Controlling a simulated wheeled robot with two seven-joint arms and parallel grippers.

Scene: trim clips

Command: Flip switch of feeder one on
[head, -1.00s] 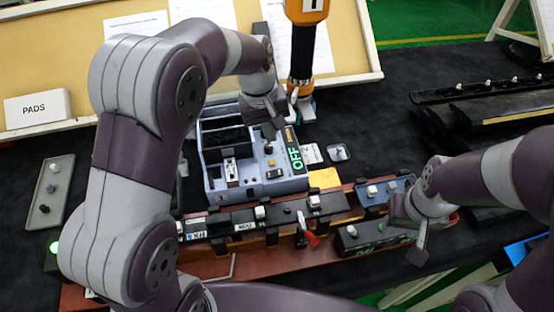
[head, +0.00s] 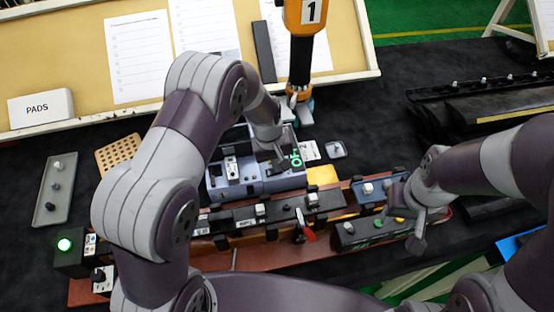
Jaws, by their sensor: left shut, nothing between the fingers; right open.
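The feeder (head: 232,178) is a blue-grey box in the middle of the bench, with switches and knobs on its front panel. My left gripper (head: 277,157) is shut and empty, over the right part of the feeder's panel. It hides what lies under it, and I cannot tell if it touches a switch. My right gripper (head: 411,222) is open and empty, at the right end of the rail.
An orange tool marked 1 (head: 305,15) hangs behind the feeder. A dark rail of clips (head: 285,210) with a red lever (head: 308,236) lies in front. A PADS box (head: 41,105) stands behind.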

